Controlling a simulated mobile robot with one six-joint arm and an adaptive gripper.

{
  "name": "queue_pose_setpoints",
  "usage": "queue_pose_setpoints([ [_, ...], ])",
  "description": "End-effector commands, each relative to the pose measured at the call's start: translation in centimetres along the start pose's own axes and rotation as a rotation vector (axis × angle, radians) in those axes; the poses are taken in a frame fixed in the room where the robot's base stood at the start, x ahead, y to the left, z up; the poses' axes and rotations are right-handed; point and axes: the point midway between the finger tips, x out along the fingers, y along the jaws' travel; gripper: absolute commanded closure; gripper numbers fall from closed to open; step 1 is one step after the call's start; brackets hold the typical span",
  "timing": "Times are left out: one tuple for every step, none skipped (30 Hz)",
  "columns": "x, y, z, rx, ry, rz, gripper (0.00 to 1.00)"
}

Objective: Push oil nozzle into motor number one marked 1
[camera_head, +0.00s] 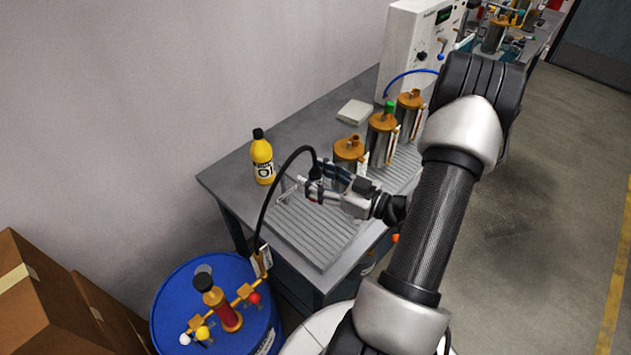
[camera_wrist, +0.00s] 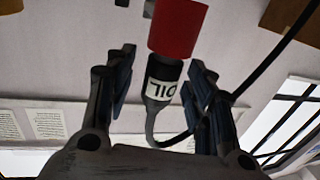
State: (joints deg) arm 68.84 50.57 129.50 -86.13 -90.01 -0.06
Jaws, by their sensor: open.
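My gripper (camera_head: 316,184) is open beside the nearest motor, over the grooved tray. In the wrist view the black oil nozzle (camera_wrist: 163,92), with its white OIL label, lies between the spread fingers of my gripper (camera_wrist: 163,80). A red cylinder (camera_wrist: 178,28) adjoins the nozzle's upper end. The black hose (camera_head: 275,195) arches from the blue drum to my gripper. Three motors with orange tops stand in a row: the nearest (camera_head: 349,150), the middle (camera_head: 382,124) and the farthest (camera_head: 409,100). My gripper partly hides the nearest motor. I cannot read which is marked 1.
A yellow oil bottle (camera_head: 262,163) stands at the workbench's (camera_head: 225,180) left side. The blue drum (camera_head: 175,290) with a pump is in front. A white control box (camera_head: 410,45) stands behind. The grooved tray (camera_head: 310,232) is bare at its near end. Cardboard boxes (camera_head: 40,300) are at left.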

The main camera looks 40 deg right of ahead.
Motion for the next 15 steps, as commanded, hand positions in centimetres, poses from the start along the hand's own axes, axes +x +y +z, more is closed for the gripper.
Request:
queue_pose_setpoints([
  [-0.01,0.00,-0.01,0.000,0.000,0.000,0.51],
  [-0.02,0.00,-0.01,0.000,0.000,0.000,0.53],
  [-0.02,0.00,-0.01,0.000,0.000,0.000,0.55],
  [-0.02,0.00,-0.01,0.000,0.000,0.000,0.57],
  [-0.02,0.00,-0.01,0.000,0.000,0.000,0.59],
  [-0.03,0.00,-0.01,0.000,0.000,0.000,0.62],
  [-0.03,0.00,-0.01,0.000,0.000,0.000,0.64],
  [-0.03,0.00,-0.01,0.000,0.000,0.000,0.66],
  [-0.03,0.00,0.00,0.000,0.000,0.000,0.69],
  [-0.03,0.00,0.00,0.000,0.000,0.000,0.71],
  [-0.03,0.00,0.00,0.000,0.000,0.000,0.73],
  [-0.03,0.00,0.00,0.000,0.000,0.000,0.75],
  [-0.03,0.00,0.00,0.000,0.000,0.000,0.77],
  [-0.03,0.00,0.00,0.000,0.000,0.000,0.79],
  [-0.03,0.00,0.00,0.000,0.000,0.000,0.82],
])
